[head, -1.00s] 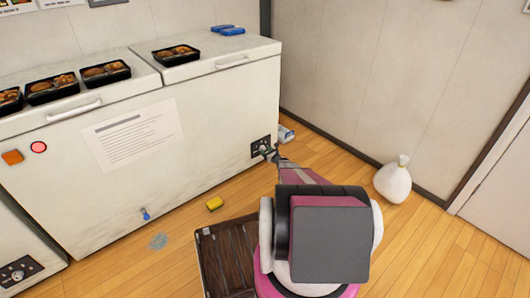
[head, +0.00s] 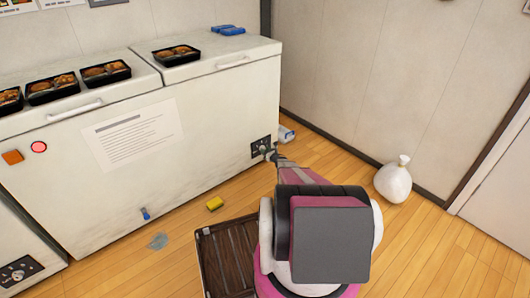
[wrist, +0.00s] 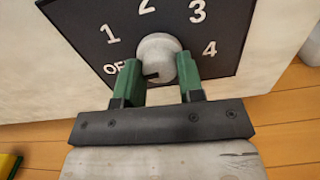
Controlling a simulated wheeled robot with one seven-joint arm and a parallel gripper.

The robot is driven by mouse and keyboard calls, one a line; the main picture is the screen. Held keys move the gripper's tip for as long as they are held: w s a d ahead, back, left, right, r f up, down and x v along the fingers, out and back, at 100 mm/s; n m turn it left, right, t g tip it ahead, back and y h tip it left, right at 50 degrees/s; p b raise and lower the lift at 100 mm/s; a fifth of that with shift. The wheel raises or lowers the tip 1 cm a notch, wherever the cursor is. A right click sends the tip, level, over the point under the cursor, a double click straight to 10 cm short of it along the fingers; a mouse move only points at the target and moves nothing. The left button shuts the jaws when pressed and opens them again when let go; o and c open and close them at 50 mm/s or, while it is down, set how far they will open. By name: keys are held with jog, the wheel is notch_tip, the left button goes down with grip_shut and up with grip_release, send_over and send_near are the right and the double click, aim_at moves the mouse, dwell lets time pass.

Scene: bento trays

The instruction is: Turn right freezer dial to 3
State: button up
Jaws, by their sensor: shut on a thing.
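The right freezer dial is a round pale knob (wrist: 157,52) on a black plate (wrist: 92,22) marked OFF, 1, 2, 3 and 4. In the head view the plate (head: 259,143) is low at the right end of the white freezer front. My gripper (wrist: 158,68) is shut on the knob, with one green finger on each side. A dark mark on the knob sits at its lower left, nearest OFF. In the head view my gripper (head: 271,155) is at the plate and hides part of the dial.
Another dial (head: 18,274) is on the freezer at far left. A brown crate (head: 228,254) stands beside my arm. A yellow sponge (head: 215,203) and a bluish puddle (head: 158,241) are on the floor.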

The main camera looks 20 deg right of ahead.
jog(key=shift+s+m, duration=0.1)
jog(key=shift+m, duration=14.3)
jog(key=o, duration=0.9)
jog(key=shift+s+d, duration=0.1)
jog(key=v, duration=1)
jog(key=shift+s, duration=0.3)
